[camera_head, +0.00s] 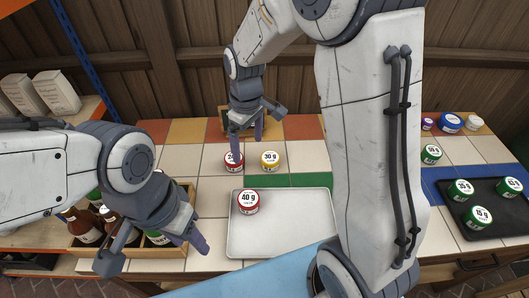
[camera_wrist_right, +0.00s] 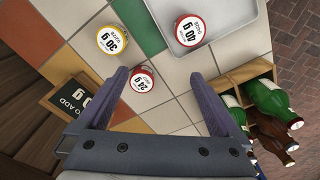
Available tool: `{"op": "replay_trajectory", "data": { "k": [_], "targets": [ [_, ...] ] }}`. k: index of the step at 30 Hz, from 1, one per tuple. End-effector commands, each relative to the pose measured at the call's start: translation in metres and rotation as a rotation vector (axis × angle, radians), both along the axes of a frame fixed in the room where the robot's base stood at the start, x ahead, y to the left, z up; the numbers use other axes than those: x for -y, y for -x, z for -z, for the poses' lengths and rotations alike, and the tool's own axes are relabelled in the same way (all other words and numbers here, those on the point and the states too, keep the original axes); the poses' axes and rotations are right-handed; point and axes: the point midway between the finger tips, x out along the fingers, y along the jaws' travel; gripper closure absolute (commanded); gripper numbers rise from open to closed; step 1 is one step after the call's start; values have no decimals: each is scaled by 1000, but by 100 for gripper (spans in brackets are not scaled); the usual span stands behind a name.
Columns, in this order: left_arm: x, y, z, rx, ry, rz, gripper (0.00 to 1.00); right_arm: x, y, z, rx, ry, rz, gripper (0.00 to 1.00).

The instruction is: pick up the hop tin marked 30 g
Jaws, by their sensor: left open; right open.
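The hop tin marked 30 g (camera_head: 270,160) has a yellow side and a white lid. It stands upright on the tiled counter, right of a red tin marked 24 g (camera_head: 233,162). My right gripper (camera_head: 248,138) is open and empty above the back of the counter, near both tins. In the right wrist view the 30 g tin (camera_wrist_right: 112,39) lies beyond the left fingertip, outside the jaws. The 24 g tin (camera_wrist_right: 143,78) shows between the fingertips (camera_wrist_right: 158,77). My left gripper (camera_head: 155,248) is open and empty at the front left, far from the 30 g tin.
A pale tray (camera_head: 290,225) holds a red 40 g tin (camera_head: 248,202). A bottle crate (camera_head: 188,258) stands at the left. A dark tray (camera_head: 490,225) with green tins is at the right. A chalkboard (camera_wrist_right: 72,97) reading "TO ADD" stands behind the tins.

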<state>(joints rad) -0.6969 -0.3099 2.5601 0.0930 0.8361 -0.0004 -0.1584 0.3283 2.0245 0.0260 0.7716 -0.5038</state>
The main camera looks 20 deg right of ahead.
Motion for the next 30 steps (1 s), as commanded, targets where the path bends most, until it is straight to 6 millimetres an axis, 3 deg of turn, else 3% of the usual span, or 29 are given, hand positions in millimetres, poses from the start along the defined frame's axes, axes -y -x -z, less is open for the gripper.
{"op": "replay_trajectory", "data": {
  "k": [1,3,6,9,16,23,30],
  "targets": [
    [0,0,3,0,0,0,50,24,-20,18,-10,6,13,0],
    [0,0,4,0,0,0,50,48,-39,34,-11,12,9,0],
    [0,0,5,0,0,0,50,74,-56,51,-13,17,1,0],
    [0,0,5,0,0,0,50,86,-63,63,-16,21,-5,0],
    [0,0,4,0,0,0,50,86,-64,99,-18,21,-10,0],
    [0,0,2,0,0,0,50,85,-63,117,-17,21,-10,0],
    [0,0,-3,0,0,0,50,85,-59,152,-18,20,-10,0]
  ]
}}
